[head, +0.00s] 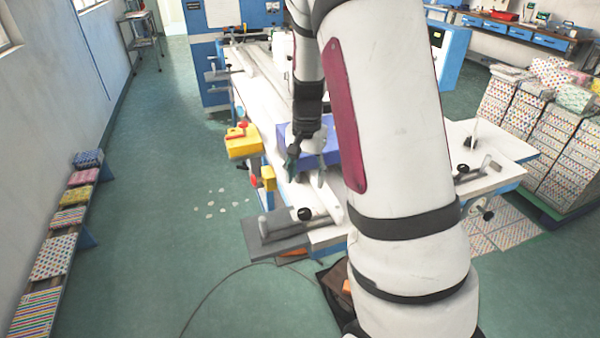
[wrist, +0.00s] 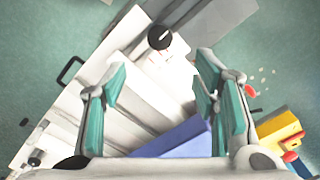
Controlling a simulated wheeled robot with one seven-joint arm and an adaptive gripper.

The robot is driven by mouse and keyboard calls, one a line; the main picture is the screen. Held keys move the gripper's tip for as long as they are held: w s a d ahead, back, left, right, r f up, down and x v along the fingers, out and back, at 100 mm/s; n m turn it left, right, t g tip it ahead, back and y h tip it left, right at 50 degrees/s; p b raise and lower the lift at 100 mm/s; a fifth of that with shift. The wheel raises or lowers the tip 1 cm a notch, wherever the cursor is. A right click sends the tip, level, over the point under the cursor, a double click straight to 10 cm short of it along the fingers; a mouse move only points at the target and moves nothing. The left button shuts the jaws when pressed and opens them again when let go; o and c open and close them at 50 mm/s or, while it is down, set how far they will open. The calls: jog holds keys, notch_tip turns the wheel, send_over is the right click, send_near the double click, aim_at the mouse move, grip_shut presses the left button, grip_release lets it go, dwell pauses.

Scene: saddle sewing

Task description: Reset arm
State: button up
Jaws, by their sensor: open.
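My gripper (head: 305,165) hangs over the near part of the white workbench in the head view, pointing down, with my large white arm covering the right middle of the picture. In the wrist view my gripper (wrist: 165,100) shows its teal finger pads wide apart with nothing between them. Below the fingers are the white bench top (wrist: 130,125) and a blue-violet block (wrist: 185,142) at the lower middle. The same blue-violet block (head: 325,152) sits behind my gripper in the head view, partly hidden by it. I cannot tell whether the fingers touch it.
A yellow box with a red part (head: 242,143) is fixed at the bench's left side. A grey plate (head: 265,240) juts from the near end. Patterned boxes (head: 575,150) are stacked at right; a low bench with patterned packs (head: 55,257) lines the left wall. Floor at left is mostly clear.

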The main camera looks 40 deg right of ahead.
jog(key=s+a+r+n+t, duration=0.1)
jog(key=s+a+r+n, duration=0.2)
jog(key=a+r, duration=0.3)
jog(key=s+a+r+n+t, duration=0.25)
jog(key=a+r, duration=0.25)
jog(key=r, duration=0.3)
jog(key=s+a+r+n+t, duration=0.1)
jog(key=s+a+r+n, duration=0.2)
jog(key=s, duration=0.4)
jog(key=s+a+r+n+t, duration=0.1)
jog(key=s+a+r+n, duration=0.2)
jog(key=s, duration=0.4)
jog(key=shift+a+r, duration=0.4)
jog(key=shift+a, duration=0.3)
